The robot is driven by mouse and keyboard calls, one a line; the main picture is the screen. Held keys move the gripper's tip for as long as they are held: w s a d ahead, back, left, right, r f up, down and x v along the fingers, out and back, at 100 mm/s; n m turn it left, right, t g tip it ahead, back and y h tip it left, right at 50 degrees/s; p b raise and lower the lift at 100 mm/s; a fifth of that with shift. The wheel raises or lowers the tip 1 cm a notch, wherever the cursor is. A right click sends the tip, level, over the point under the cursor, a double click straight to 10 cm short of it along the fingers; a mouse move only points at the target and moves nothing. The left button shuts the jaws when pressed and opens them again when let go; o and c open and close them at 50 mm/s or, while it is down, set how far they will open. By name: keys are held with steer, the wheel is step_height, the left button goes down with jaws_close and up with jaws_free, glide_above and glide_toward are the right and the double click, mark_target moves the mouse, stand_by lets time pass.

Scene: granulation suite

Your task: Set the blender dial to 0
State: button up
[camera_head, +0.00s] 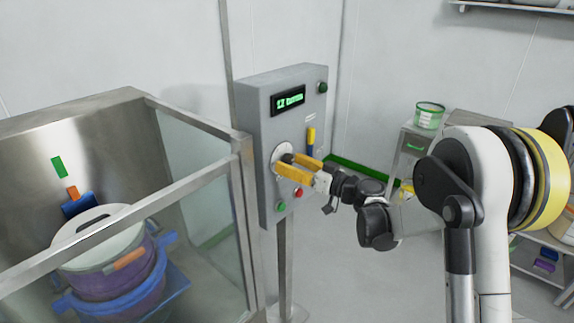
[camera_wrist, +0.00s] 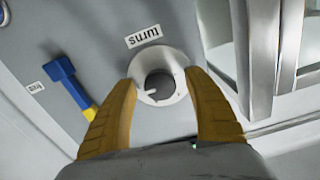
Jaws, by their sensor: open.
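The blender dial (camera_head: 283,154) is a round pale plate with a dark knob on the front of a grey control box (camera_head: 262,110). The box's display (camera_head: 288,100) shows green text that looks like "12 turns". My gripper (camera_head: 289,163) is at the dial, its yellow fingers open. In the wrist view the dial (camera_wrist: 158,92) lies between the fingertips of my gripper (camera_wrist: 160,77), with a gap around its dark centre. A small white pointer shows on the dial's left side. Whether a finger touches the dial is unclear.
A blue-and-yellow lever (camera_head: 311,142) is right of the dial; it also shows in the wrist view (camera_wrist: 69,84). A red button (camera_head: 298,193) and a green button (camera_head: 281,207) sit below. A framed glass enclosure (camera_head: 205,190) with a lidded purple tub (camera_head: 110,280) stands left.

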steer(key=shift+w+a, duration=0.4)
steer(key=shift+a, duration=0.1)
steer(key=c, duration=1.2)
